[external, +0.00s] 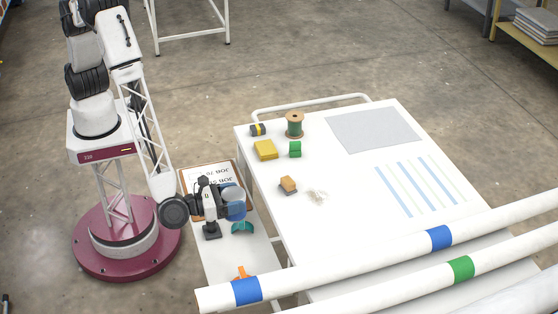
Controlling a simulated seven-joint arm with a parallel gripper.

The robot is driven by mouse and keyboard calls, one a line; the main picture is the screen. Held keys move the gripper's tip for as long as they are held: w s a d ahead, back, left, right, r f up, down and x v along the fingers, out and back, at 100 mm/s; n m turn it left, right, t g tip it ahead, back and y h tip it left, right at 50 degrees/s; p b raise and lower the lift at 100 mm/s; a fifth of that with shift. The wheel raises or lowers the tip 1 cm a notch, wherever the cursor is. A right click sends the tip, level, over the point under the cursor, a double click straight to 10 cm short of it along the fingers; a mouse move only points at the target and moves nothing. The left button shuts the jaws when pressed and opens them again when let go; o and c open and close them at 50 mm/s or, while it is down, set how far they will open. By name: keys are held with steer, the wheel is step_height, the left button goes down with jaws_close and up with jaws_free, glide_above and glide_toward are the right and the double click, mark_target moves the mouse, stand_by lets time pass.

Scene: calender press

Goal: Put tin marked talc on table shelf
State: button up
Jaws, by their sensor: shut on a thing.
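A round blue tin (236,211) with a pale top is at my gripper (229,197), which is shut on it. No talc marking can be read on the tin at this size. The gripper and tin appear above the narrow white shelf (230,266) along the left side of the white table (345,219). I cannot tell whether the tin touches the shelf. The black gripper body hides part of the tin's left side.
A clipboard (187,179) with a job sheet, a teal piece (243,228) and an orange item (243,273) lie on the shelf. A yellow block (265,150), green spool (295,125) and brush (288,185) are on the table. White rollers (380,255) cross the front.

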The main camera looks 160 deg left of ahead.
glide_above(238, 254)
step_height(238, 254, down, 7)
steer(key=shift+f, duration=0.1)
stand_by(0.4)
step_height(238, 254, down, 6)
stand_by(0.5)
steer(key=shift+f, duration=0.1)
steer(key=shift+f, duration=1.8)
steer(key=shift+f, duration=0.15)
steer(key=o, duration=1.1)
steer(key=shift+c, duration=0.2)
steer(key=d, duration=1.2)
